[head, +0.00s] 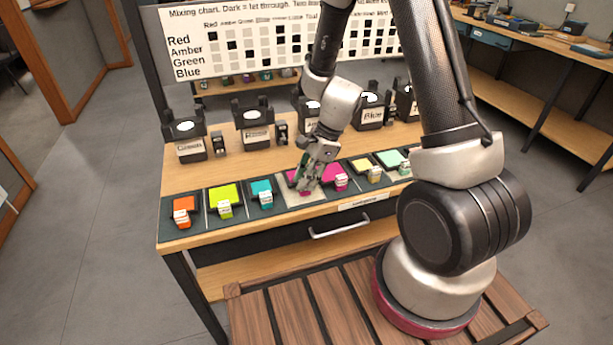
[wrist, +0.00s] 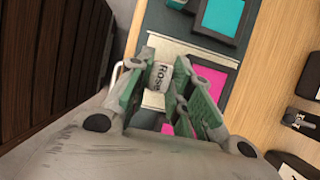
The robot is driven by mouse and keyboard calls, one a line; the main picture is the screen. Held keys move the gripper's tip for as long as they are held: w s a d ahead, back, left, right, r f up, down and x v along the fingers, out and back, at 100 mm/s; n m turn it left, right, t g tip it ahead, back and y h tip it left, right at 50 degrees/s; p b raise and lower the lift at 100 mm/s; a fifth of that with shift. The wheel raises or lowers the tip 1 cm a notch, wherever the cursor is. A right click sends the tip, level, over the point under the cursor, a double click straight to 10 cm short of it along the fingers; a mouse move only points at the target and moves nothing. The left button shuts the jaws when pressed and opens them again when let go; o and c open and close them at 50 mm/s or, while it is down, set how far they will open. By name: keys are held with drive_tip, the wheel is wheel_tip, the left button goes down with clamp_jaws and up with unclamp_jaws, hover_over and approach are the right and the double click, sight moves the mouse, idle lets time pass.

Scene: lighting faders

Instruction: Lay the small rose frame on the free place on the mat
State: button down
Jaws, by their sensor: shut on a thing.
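The small rose frame has a magenta panel (wrist: 205,82) and a pale tab reading "Rose" (wrist: 161,76) in the wrist view. My gripper (wrist: 164,88) is shut on this tab. In the head view my gripper (head: 308,188) is over the mat (head: 238,217), and the frame's magenta panel (head: 292,177) shows partly behind the fingers. The frame is over the pale free place (head: 302,198), between the teal frame (head: 262,189) and another magenta frame (head: 334,173). I cannot tell whether it touches the mat.
Orange (head: 182,205) and lime (head: 225,195) frames lie left on the mat; yellow (head: 360,165) and mint (head: 391,158) ones lie right. Black labelled holders (head: 254,128) stand behind. A mixing chart (head: 240,45) stands at the back. A drawer handle (head: 338,228) juts out in front.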

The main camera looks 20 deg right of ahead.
drive_tip(key=shift+f, duration=0.65)
drive_tip(key=c, duration=1.2)
unclamp_jaws()
drive_tip(key=a+r+v, duration=0.1)
drive_tip(key=a+v, duration=0.1)
drive_tip(key=v, duration=1.6)
drive_tip(key=shift+a+r, duration=0.2)
drive_tip(key=shift+r, duration=0.05)
